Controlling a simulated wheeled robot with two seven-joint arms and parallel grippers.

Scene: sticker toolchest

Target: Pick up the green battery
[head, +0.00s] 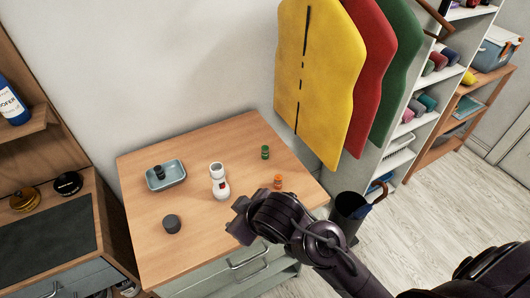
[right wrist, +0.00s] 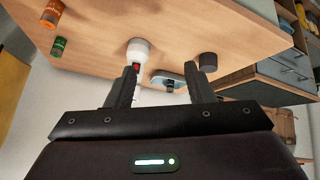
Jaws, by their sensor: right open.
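The green battery (head: 265,152) stands upright on the wooden chest top (head: 180,248), toward its back right, in the head view. In the right wrist view the green battery (right wrist: 59,46) is at the upper left, outside the jaws. My right gripper (head: 240,218) is over the front right part of the top, in front of the battery and apart from it. In the right wrist view its two fingers (right wrist: 163,82) are spread with nothing held between them. My left gripper is not in view.
An orange battery (head: 278,182) stands between my right gripper and the green one. A white device with a red part (head: 221,188), a dark round knob (head: 171,223) and a grey tray (head: 166,175) are further left. Yellow, red and green coats hang behind the right edge.

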